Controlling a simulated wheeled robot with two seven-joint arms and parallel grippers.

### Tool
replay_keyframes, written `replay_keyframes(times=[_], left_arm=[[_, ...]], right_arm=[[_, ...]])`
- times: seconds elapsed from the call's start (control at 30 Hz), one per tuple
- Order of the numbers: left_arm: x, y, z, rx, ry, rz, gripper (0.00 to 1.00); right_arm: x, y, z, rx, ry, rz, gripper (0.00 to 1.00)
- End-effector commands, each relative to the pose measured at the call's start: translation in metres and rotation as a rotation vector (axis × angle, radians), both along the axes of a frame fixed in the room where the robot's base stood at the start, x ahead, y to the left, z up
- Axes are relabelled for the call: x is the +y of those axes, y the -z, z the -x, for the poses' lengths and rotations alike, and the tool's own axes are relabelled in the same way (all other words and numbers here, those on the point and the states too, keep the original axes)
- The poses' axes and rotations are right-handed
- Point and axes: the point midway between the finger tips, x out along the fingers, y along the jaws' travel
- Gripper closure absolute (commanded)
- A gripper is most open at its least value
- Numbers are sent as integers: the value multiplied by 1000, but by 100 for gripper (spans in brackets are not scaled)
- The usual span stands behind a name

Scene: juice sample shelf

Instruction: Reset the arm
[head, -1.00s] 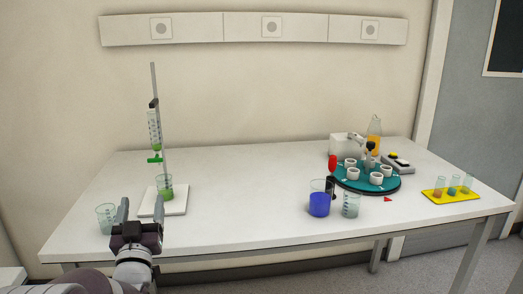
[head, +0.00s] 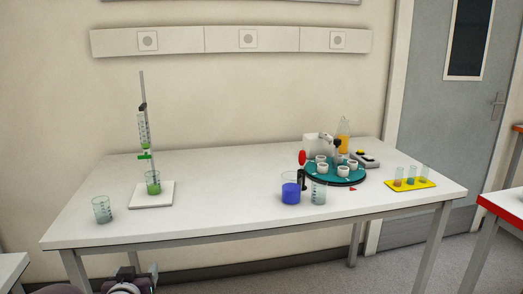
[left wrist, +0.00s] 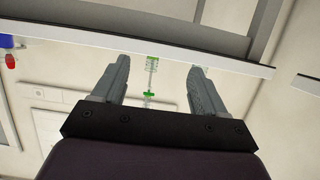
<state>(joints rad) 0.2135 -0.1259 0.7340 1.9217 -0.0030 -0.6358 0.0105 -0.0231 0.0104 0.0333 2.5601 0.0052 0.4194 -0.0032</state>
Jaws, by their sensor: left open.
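My left gripper (head: 140,272) is at the bottom left of the head view, below the table's front edge, mostly cut off by the frame. In the left wrist view its two fingers (left wrist: 158,70) are spread apart with nothing between them. The stand with a burette (head: 144,130) shows beyond the fingers in that view, which is turned over. My right gripper is in neither view.
The white table (head: 235,205) carries an empty-looking beaker (head: 102,210), a green-liquid beaker (head: 153,183), a blue-liquid beaker (head: 290,188), a teal round tray (head: 345,181) and a yellow tube rack (head: 407,184). A red-edged table (head: 508,207) stands at right.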

Motion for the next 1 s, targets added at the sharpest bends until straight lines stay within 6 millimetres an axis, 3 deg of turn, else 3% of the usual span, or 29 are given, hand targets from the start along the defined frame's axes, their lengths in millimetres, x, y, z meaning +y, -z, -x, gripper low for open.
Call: replay_keyframes(times=[0.17,0.3,0.5,0.53,0.57,0.6,0.63,0.9,1.0], left_arm=[[-26,61,54,384,35,72,28],[-53,96,120,710,76,119,28],[-92,111,229,1130,160,139,28],[-98,109,237,1151,181,128,28],[-105,105,235,1136,209,108,28],[-109,75,232,1131,225,97,28],[-108,59,232,1133,220,100,28],[-107,-46,232,1129,217,103,28],[-107,-75,232,1129,217,103,28]], right_arm=[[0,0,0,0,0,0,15],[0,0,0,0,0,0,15],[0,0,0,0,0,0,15],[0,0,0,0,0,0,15],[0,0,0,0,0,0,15],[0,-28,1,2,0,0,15],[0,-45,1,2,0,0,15],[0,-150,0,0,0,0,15],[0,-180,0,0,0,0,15]])
